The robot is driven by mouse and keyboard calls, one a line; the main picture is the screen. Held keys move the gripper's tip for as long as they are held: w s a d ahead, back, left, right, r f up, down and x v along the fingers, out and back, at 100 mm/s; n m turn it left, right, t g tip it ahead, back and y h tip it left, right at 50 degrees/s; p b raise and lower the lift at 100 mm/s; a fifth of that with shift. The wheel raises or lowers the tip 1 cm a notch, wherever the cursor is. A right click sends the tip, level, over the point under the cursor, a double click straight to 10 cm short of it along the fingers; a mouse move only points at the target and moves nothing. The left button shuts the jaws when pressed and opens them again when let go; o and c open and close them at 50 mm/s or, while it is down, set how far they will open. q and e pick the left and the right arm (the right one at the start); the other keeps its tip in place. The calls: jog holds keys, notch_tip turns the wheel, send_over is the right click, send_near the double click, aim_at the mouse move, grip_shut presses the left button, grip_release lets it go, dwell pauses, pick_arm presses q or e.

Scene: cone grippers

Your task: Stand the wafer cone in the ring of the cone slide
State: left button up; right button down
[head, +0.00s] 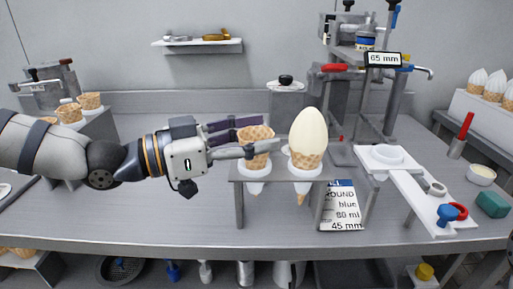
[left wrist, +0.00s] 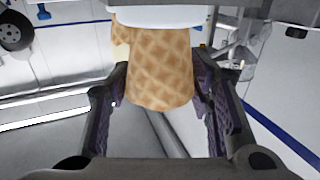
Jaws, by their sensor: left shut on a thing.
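A wafer cone (head: 256,146) stands over the left hole of the grey rack (head: 279,165). My left gripper (head: 246,141) is shut on it from the left side, one finger behind and one in front. In the left wrist view the waffle-patterned cone (left wrist: 160,68) sits between the two dark fingers (left wrist: 160,100), with a white rim at its end. Whether the cone is lifted from the rack is hard to tell. The cone slide (head: 418,193) is the white sloping plate on the right; its white ring (head: 388,155) is empty. My right gripper is not in view.
A second cone with a cream top (head: 307,138) stands in the rack's right hole, close to my fingers. A label card (head: 342,208) is below the rack. A machine with a "65 mm" sign (head: 383,59) stands behind. Blue and red knobs (head: 448,213) are at the slide's near end.

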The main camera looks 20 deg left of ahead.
pick_arm(q)
jog(key=shift+f, duration=0.95)
jog(key=o, duration=0.7)
jog(key=shift+o, duration=0.2)
jog(key=shift+r, duration=0.1)
